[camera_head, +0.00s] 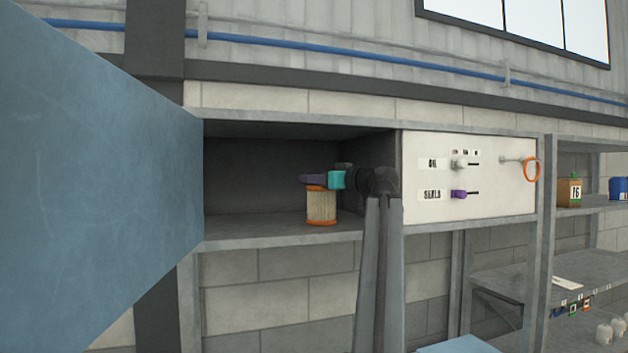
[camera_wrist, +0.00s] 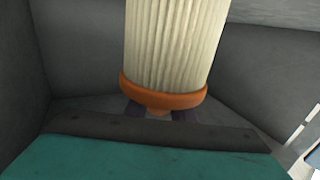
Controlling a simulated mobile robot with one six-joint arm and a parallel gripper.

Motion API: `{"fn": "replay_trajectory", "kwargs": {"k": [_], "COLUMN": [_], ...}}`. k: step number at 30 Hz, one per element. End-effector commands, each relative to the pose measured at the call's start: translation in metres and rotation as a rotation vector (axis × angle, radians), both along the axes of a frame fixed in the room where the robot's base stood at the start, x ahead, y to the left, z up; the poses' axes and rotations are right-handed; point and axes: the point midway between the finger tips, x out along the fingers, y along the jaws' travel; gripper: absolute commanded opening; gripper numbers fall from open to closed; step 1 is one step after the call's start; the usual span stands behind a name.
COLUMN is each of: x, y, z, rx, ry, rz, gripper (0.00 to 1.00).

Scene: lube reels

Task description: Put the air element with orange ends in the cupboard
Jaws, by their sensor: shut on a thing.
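The air element (camera_head: 321,206) is a cream pleated cylinder with orange ends. It stands upright inside the open cupboard (camera_head: 270,233), with its lower end at or very near the cupboard floor; I cannot tell if it touches. My gripper (camera_head: 314,181) reaches in from the right and is shut on the element's upper orange end. In the wrist view the element (camera_wrist: 172,45) fills the upper middle, its orange end between the dark fingers (camera_wrist: 158,112). The fingertips are partly hidden by the element.
The blue cupboard door (camera_head: 90,170) stands open at the left. A white panel (camera_head: 470,175) with labelled knobs and an orange ring adjoins the cupboard at the right. Shelves farther right hold a brown container (camera_head: 569,194) and a blue tin (camera_head: 619,188). The cupboard's left half is empty.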

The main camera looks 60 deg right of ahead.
Motion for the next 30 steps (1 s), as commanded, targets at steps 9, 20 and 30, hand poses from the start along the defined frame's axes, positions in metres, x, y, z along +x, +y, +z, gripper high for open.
{"fn": "replay_trajectory", "kwargs": {"k": [9, 20, 30], "x": [0.0, 0.0, -0.027], "y": [0.0, 0.001, 0.005], "z": [-0.002, 0.001, -0.002], "rx": [0.0, 0.0, -0.001], "ry": [0.0, 0.0, 0.0], "rz": [0.001, 0.001, -0.001], "gripper": [0.4, 0.4, 0.4]}}
